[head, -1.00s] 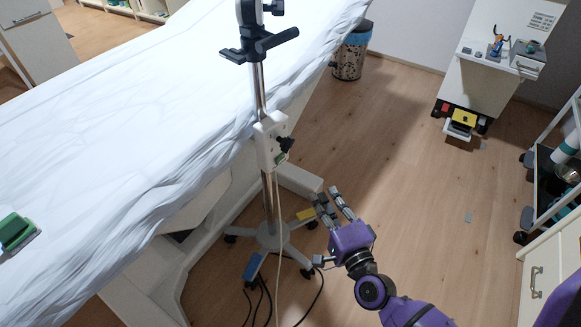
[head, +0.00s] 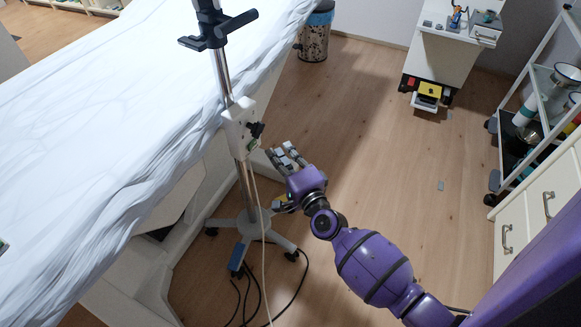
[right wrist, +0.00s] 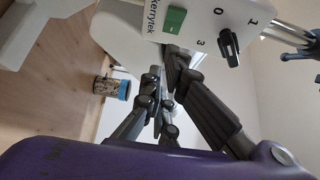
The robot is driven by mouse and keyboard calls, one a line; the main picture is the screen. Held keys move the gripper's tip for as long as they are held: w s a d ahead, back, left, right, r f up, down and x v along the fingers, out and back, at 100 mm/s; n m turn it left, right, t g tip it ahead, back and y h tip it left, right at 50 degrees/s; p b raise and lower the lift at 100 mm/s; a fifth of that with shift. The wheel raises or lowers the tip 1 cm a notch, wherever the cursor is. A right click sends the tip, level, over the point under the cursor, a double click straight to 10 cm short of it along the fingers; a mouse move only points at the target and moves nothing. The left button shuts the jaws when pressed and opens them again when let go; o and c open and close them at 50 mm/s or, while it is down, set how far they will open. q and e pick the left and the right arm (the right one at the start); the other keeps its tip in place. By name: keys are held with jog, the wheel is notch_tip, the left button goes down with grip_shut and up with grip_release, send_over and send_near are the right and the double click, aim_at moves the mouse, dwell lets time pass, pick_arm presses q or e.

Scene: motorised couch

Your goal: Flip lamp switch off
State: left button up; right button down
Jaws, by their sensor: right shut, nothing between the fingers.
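The lamp stand's white control box (head: 240,124) is on the metal pole beside the couch. In the right wrist view the box (right wrist: 190,12) shows close up, with a green switch (right wrist: 174,20) and a black rotary knob (right wrist: 229,46) beside the marks 0, 1 and 3. My right gripper (head: 281,152) is shut and empty, just right of and below the box. In the right wrist view its fingertips (right wrist: 170,62) are near the lower edge of the box, close to the green switch. I cannot tell whether they touch it. My left gripper is not in view.
The white-covered couch (head: 110,110) fills the left. The lamp's wheeled base (head: 245,228) and loose cables are on the floor below. A bin (head: 314,35), a white cabinet (head: 440,50) and a shelf trolley (head: 540,120) stand around the open wooden floor.

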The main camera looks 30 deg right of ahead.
aim_at(253, 145)
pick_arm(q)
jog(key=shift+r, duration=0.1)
pick_arm(e)
jog(key=w+a, duration=0.2)
jog(key=a, duration=0.1)
jog(key=shift+w, duration=0.15)
pick_arm(q)
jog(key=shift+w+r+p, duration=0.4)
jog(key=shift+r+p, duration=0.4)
jog(key=shift+p, duration=0.15)
pick_arm(e)
jog(key=shift+w+a+m+h, duration=0.1)
jog(key=shift+a+m+h, duration=0.25)
jog(key=shift+m+h, duration=0.45)
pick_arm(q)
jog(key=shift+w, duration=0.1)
